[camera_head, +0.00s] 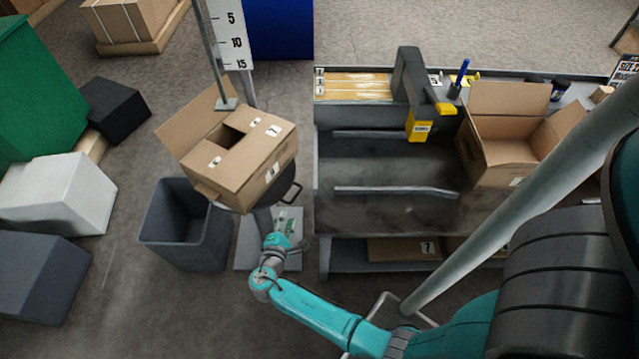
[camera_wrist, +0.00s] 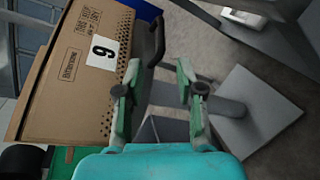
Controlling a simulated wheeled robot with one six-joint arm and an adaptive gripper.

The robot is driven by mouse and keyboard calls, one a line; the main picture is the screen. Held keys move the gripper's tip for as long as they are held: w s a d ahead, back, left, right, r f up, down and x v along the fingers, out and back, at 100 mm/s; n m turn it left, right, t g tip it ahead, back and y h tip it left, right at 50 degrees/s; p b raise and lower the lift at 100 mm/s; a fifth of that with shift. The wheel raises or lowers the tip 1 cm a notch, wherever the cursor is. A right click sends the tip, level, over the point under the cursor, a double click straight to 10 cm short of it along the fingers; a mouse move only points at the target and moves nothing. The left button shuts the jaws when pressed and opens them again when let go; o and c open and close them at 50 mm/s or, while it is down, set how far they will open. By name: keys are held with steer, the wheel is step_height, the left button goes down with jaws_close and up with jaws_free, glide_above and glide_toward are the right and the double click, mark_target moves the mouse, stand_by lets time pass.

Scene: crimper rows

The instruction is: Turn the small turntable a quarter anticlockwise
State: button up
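The small turntable (camera_head: 277,187) is a dark disc on a post, mostly hidden under an open cardboard box (camera_head: 238,165) that rests on it. A dark bent handle (camera_head: 293,193) sticks out at its right side. In the wrist view the handle (camera_wrist: 157,43) lies just ahead of my gripper (camera_wrist: 158,88), in line with the space between its fingers and nearer the left one. The fingers are apart and I see nothing held. The box (camera_wrist: 75,75) fills the left of that view, its numbered label facing me. In the head view my fingertips are hard to make out.
A grey bin (camera_head: 188,225) stands left of the turntable post, whose base plate (camera_wrist: 258,112) is on the floor. A grey workbench (camera_head: 385,210) is close on the right, with another open box (camera_head: 510,150). A measuring post (camera_head: 232,35) rises behind.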

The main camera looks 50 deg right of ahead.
mark_target(294, 200)
steer(key=x, duration=1.1)
steer(key=shift+s, duration=0.15)
jaws_close()
steer(key=shift+d, duration=0.1)
